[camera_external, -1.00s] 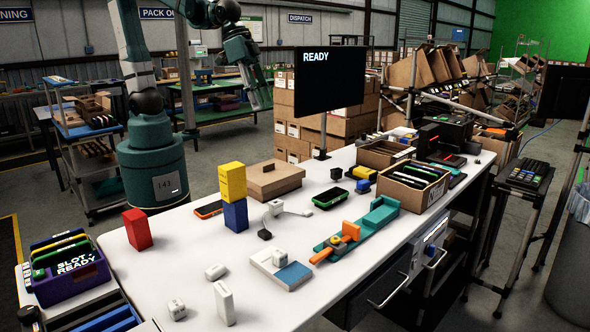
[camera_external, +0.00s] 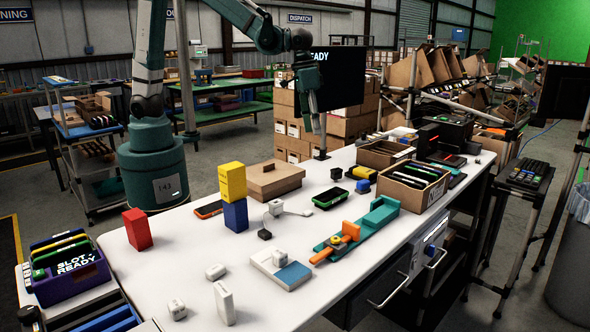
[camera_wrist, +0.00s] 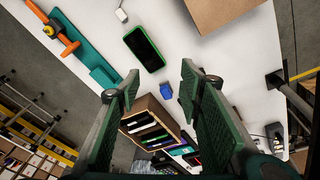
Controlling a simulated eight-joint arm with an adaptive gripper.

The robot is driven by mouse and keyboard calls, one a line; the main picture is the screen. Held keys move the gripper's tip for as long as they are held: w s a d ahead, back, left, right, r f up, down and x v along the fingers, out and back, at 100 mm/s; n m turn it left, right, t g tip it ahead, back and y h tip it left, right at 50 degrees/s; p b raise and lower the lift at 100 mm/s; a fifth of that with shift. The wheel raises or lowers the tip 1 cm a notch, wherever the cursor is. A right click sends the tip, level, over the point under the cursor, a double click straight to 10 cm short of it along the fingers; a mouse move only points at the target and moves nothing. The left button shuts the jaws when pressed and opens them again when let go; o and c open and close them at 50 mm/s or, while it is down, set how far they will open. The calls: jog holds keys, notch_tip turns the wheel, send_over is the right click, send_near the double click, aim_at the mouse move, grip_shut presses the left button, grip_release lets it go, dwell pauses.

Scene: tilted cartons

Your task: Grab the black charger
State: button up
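A small black block (camera_external: 265,234), which looks like the black charger, lies on the white table in front of a white charger (camera_external: 276,208) with a cable. Another small black block (camera_external: 336,173) lies farther back, beside the monitor stand; I cannot tell for sure which is the charger. My gripper (camera_external: 316,127) is high above the table's far side, in front of the monitor. In the wrist view my gripper (camera_wrist: 160,84) is open, with nothing between its fingers. I cannot make out a black charger in the wrist view; the white charger (camera_wrist: 121,15) shows at its top.
A green-edged phone (camera_external: 331,198), a teal fixture (camera_external: 377,216) and an open carton of devices (camera_external: 420,176) lie to the right. The monitor (camera_external: 345,80) rises behind the table.

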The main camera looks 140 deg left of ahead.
jog(key=a+f+n+g, duration=0.1)
jog(key=a+f+n, duration=0.1)
jog(key=a+f, duration=0.6)
jog(key=n+h+b, duration=0.1)
jog(key=n, duration=0.1)
send_over(338, 169)
jog(key=shift+g, duration=0.4)
jog(key=f, duration=0.7)
jog(key=shift+w+d+f, duration=0.1)
jog(key=shift+w+d, duration=0.25)
jog(key=shift+s+a+f, duration=0.15)
jog(key=shift+a+f, duration=0.25)
jog(key=shift+f, duration=0.05)
jog(key=shift+f, duration=0.1)
jog(key=shift+f, duration=1.15)
jog(key=shift+f, duration=0.1)
jog(key=shift+s+f, duration=0.1)
jog(key=shift+f, duration=2.45)
